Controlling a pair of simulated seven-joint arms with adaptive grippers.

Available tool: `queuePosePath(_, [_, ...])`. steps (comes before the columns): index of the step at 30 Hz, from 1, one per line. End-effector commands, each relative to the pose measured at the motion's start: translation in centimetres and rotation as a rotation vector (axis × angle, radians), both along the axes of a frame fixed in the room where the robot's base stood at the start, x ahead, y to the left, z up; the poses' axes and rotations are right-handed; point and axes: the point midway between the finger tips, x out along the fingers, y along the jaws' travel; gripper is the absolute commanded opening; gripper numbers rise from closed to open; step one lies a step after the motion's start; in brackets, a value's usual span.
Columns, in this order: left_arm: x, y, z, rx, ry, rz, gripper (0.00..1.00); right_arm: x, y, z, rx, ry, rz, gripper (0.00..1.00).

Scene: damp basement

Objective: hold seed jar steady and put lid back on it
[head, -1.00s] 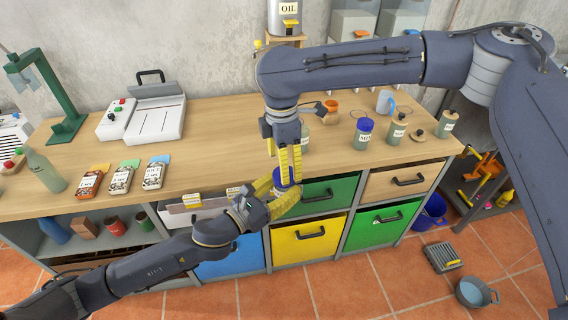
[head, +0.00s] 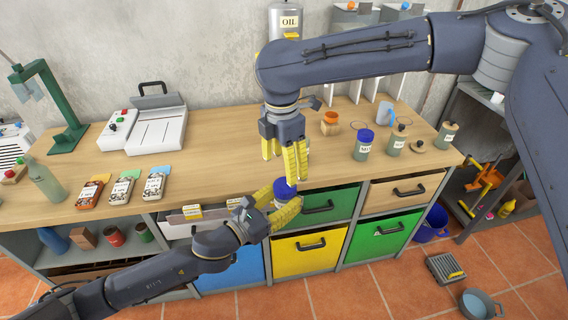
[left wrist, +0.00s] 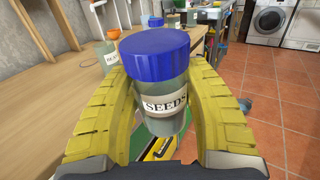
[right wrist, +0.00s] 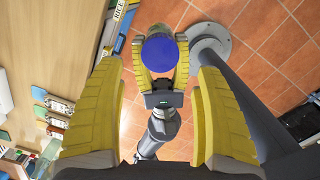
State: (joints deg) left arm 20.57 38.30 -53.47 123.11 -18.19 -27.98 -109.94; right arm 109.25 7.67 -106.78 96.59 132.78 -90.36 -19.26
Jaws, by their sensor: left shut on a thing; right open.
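The seed jar (left wrist: 163,105), labelled SEEDS, is upright between the yellow fingers of my left gripper (head: 277,197), which is shut on it in front of the bench edge. Its blue lid (left wrist: 155,54) sits on top of the jar and looks level in the left wrist view. The lid also shows from above in the right wrist view (right wrist: 159,49). My right gripper (head: 286,164) is open and empty, above and slightly behind the lid, with its fingers pointing down. No gap between lid and jar is visible.
Coloured drawers (head: 307,251) lie below my left gripper. The bench's middle is clear.

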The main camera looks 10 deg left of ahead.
Motion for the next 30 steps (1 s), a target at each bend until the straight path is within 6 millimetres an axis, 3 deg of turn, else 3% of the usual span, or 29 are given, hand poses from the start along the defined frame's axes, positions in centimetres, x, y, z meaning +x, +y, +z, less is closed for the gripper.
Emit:
queuePosePath(18, [0.0, 0.0, 0.1, -0.001, -0.002, 0.0, 0.0, 0.2, -0.2, -6.6, 0.0, 0.002, -0.001, 0.71])
queuePosePath(30, [0.0, 0.0, 0.1, -0.001, -0.002, 0.0, 0.0, 0.2, -0.2, -7.9, 0.0, 0.0, 0.0, 0.71])
